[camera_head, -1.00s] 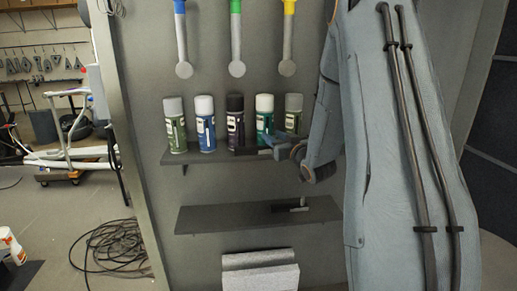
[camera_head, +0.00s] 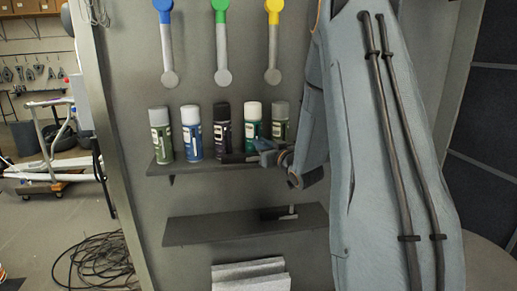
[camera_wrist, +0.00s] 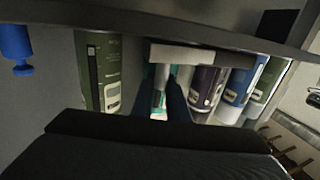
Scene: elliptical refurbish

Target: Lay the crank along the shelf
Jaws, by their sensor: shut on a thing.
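My gripper (camera_head: 270,157) is at the right end of the upper shelf (camera_head: 205,168), in front of the spray cans. It is shut on the crank (camera_head: 236,158), a dark bar that reaches left along the shelf front in the head view. In the wrist view, the held crank shows as a grey bar (camera_wrist: 190,56) across the fingertips (camera_wrist: 172,82), close to the shelf (camera_wrist: 130,12). Whether the crank touches the shelf, I cannot tell.
Several spray cans stand in a row on the upper shelf, among them a purple one (camera_head: 222,133) and a teal one (camera_head: 253,130). Blue, green (camera_head: 221,50) and yellow-ended grey bars hang above. The left part of the lower shelf is bare. Cables (camera_head: 97,262) lie on the floor.

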